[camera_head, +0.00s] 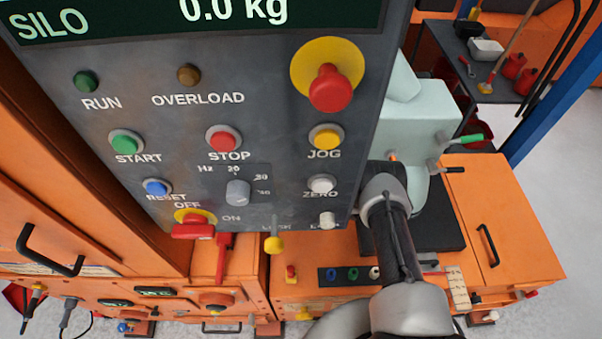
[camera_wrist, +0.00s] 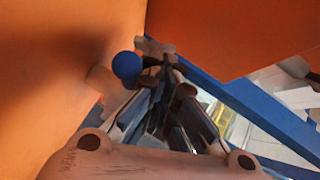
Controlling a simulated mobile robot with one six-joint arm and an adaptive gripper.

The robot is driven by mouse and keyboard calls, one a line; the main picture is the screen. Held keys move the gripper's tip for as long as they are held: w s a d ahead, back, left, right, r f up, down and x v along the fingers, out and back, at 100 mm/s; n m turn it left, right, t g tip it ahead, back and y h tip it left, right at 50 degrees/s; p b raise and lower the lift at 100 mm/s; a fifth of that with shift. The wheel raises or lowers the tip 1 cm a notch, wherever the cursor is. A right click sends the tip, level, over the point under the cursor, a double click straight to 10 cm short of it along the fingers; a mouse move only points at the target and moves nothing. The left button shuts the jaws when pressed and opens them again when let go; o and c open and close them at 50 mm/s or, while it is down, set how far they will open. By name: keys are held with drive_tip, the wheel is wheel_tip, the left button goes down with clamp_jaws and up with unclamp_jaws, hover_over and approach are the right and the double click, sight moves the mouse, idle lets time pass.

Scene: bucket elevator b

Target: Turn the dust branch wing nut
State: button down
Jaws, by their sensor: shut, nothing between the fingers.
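My gripper (camera_wrist: 165,78) shows in the wrist view with its dark fingers drawn together and nothing seen between them. A small grey-brown lobed piece (camera_wrist: 152,47) sits just beyond the fingertips and may be the wing nut; its shape is unclear. I cannot tell whether the fingertips touch it. A blue ball knob (camera_wrist: 127,65) is left of the fingertips, beside an orange wall. In the head view my arm reaches up behind the control panel's lower right edge. My gripper is hidden there, and I cannot make out the wing nut in that view.
A grey control panel (camera_head: 290,195) with buttons and knobs fills the head view's upper left. An orange cabinet (camera_head: 505,225) and a pale green machine (camera_head: 415,125) stand to its right. In the wrist view, orange walls (camera_wrist: 230,35) and a blue beam (camera_wrist: 250,105) crowd the gripper.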

drive_tip(key=shift+a+r+n+p, duration=0.3)
drive_tip(key=shift+r+p, duration=0.25)
drive_tip(key=shift+p, duration=0.15)
drive_tip(key=shift+d+f, duration=0.1)
drive_tip(key=shift+f, duration=0.15)
drive_tip(key=shift+r, duration=0.2)
idle(0.4)
